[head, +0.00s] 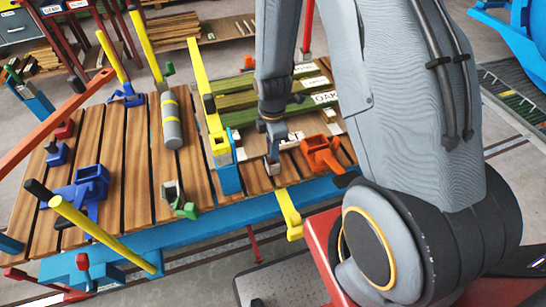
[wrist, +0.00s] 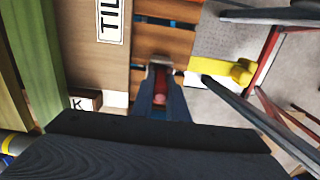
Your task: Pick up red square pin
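In the wrist view a small red pin (wrist: 159,86) shows between the two fingers of my gripper (wrist: 161,80), with a grey piece at its far end. The fingers stand on either side of the red pin; I cannot tell whether they press on it. In the head view my gripper (head: 272,160) points down at the wooden slatted table (head: 138,150), close above its surface near the front edge. The red pin cannot be made out clearly there, and its square shape does not show.
An orange-red clamp (head: 321,155) stands just right of my gripper. A blue and yellow upright post (head: 222,150) stands to its left. A yellow bar (head: 289,214) sticks out over the blue front edge. Green and wooden labelled boards (head: 322,98) lie behind. Slats farther left are partly clear.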

